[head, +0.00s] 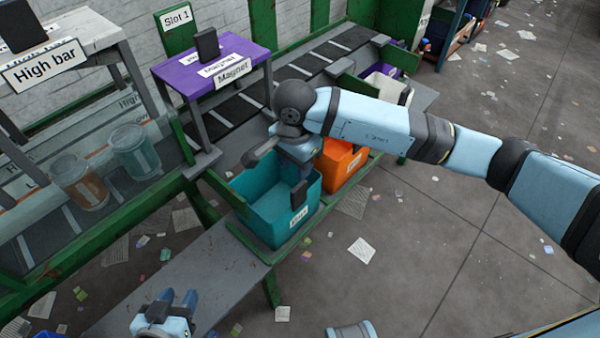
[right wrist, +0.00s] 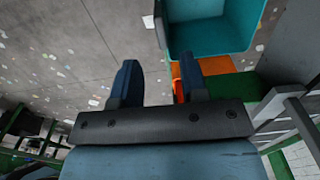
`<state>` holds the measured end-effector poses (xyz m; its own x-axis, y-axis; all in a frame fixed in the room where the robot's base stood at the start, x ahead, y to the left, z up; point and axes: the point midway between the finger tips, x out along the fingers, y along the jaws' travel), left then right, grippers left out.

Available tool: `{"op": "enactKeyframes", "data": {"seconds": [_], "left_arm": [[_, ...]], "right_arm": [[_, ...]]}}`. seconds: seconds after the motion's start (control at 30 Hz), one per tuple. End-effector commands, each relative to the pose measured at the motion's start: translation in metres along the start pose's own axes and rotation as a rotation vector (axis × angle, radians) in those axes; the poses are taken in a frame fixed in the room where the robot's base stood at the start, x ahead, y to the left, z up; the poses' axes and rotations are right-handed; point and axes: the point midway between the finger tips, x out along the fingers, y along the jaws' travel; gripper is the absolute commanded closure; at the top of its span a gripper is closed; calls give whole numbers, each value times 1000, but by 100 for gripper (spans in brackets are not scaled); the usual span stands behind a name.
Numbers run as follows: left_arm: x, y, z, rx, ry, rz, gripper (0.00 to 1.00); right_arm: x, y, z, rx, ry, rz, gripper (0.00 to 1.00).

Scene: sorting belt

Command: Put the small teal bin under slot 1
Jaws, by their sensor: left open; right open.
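The teal bin (head: 258,197) stands upright on a green-edged ledge (head: 268,256) on the near side of the belt. A white label is on its front, and it also shows in the right wrist view (right wrist: 215,35). My right gripper (head: 299,183) is open, pointing down at the bin's right side in the head view; I cannot tell if it touches the bin. In the right wrist view its two fingers (right wrist: 160,85) are apart with nothing between them. My left gripper (head: 171,305) is open and empty at the bottom. The Slot 1 sign (head: 178,17) stands behind the belt.
An orange bin (head: 338,165) stands right of the teal bin, partly behind my right arm. The purple Magnet gate (head: 205,66) and white High bar gate (head: 60,60) span the belt. A clear panel with two cups (head: 133,150) is at left. A grey plank (head: 190,290) lies in front.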

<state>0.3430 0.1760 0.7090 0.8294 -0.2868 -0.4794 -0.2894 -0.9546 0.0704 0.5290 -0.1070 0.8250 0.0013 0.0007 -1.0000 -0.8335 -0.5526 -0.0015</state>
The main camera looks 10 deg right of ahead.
Motion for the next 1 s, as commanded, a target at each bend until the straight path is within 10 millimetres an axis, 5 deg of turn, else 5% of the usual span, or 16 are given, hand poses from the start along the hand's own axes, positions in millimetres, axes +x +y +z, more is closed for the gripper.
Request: {"op": "enactKeyframes", "data": {"seconds": [0.13,0.23,0.4,0.5,0.6,0.7,0.8,0.97,1.0], "left_arm": [[0,0,0,-1,-1,0,57],[0,0,0,-1,1,0,57],[-1,1,-2,-2,5,1,57],[-1,1,-3,-2,6,2,57],[-1,2,-4,-2,7,3,57],[-1,2,-4,-2,7,3,57],[-1,2,-4,-2,7,4,57],[-1,2,-4,-2,7,4,57],[-1,2,-4,-2,7,4,57]], "right_arm": [[-2,1,3,1,-13,0,60],[6,4,26,14,-120,-7,60],[9,21,123,143,-629,-17,60],[-15,31,177,312,-1023,15,60],[-50,35,205,529,-1402,89,60],[-82,35,205,790,-1759,202,60],[-101,34,181,1085,-2084,357,60],[-85,41,117,1627,-2519,692,60],[-71,47,100,-1657,2431,-741,60]]}}
